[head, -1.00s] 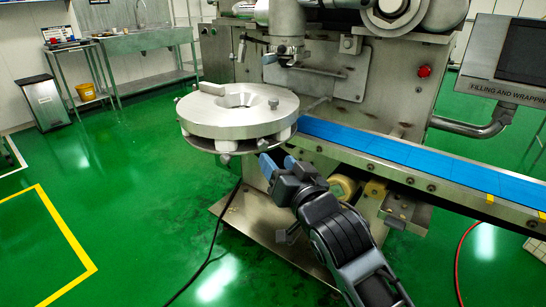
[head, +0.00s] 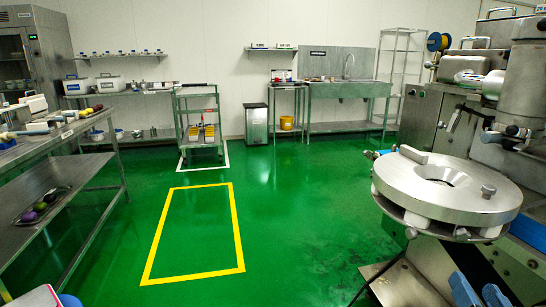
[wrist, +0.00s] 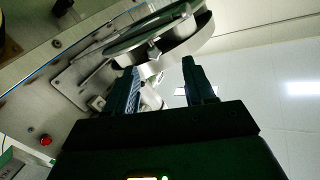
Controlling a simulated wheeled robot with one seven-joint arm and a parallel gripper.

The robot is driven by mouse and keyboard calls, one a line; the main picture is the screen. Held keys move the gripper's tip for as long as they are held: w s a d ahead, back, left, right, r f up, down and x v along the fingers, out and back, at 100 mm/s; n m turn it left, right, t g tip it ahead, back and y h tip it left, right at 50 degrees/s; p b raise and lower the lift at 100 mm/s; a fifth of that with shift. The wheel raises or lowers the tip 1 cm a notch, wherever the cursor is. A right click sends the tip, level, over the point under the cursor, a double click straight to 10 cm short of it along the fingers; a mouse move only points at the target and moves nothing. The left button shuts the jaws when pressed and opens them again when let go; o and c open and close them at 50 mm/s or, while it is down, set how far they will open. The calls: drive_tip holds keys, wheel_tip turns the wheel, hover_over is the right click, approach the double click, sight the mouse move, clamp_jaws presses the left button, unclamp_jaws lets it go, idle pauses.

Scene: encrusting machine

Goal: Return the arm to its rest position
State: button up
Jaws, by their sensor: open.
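My gripper (head: 480,291) shows at the bottom right of the head view, only its two blue fingertips in frame, just below the round steel disc (head: 400,178) of the encrusting machine. In the wrist view my gripper (wrist: 163,82) has its two dark fingers spread apart with nothing held between them. The disc (wrist: 180,42) shows beyond the fingertips there, seen from below. I cannot tell the exact gap between the fingertips and the disc. The rest of my arm is outside the head view.
The encrusting machine (head: 430,113) stands close at the right. A steel table (head: 50,150) is at the left, with a wheeled rack (head: 199,92) and a sink (head: 350,90) behind. Open green floor (head: 290,220) lies between, with a yellow-marked rectangle (head: 235,228).

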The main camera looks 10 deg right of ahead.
drive_tip(key=s+a+n+y+p, duration=0.2)
drive_tip(key=s+a, duration=0.3)
drive_tip(key=s, duration=0.4)
drive_tip(key=s+a+r+n+y+p, duration=0.1)
drive_tip(key=s+a+n+y+p, duration=0.1)
drive_tip(key=s+a, duration=0.4)
drive_tip(key=s+a+r+n+g+y+p, duration=0.1)
drive_tip(key=s+a+n+y+p, duration=0.2)
drive_tip(key=s, duration=0.9)
drive_tip(key=shift+s+a+r+n, duration=0.15)
drive_tip(key=shift+s+a+n, duration=0.35)
drive_tip(key=shift+a, duration=0.65)
drive_tip(key=shift+w, duration=0.15)
